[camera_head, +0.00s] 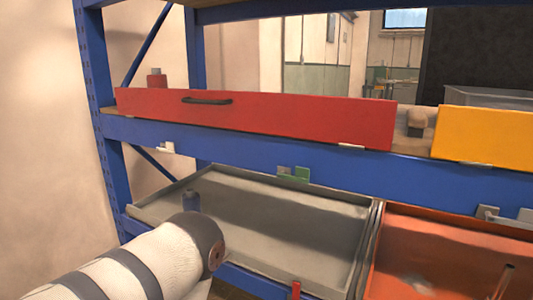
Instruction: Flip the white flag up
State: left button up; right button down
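A small white piece (165,147), which looks like a white flag, is on the front of the blue shelf beam at the left. It is too small to tell whether it is up or down. Another pale, whitish-grey piece (487,212) sits on the lower beam at the right edge. My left arm comes in from the lower left, its dark-ringed joint in front of the grey tray's left part and well below the left white piece. No fingers of either gripper show.
A red panel (270,115) with a dark handle and a yellow panel (485,136) front the upper shelf. A green flag (302,174) is on the beam. A grey tray (310,248) and an orange tray (445,222) are below.

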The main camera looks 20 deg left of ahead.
aim_at(170, 145)
jog(key=j+u, duration=0.1)
jog(key=u, duration=0.35)
jog(key=j+u, duration=0.15)
jog(key=u, duration=0.3)
jog(key=j+u, duration=0.1)
jog(key=u, duration=0.35)
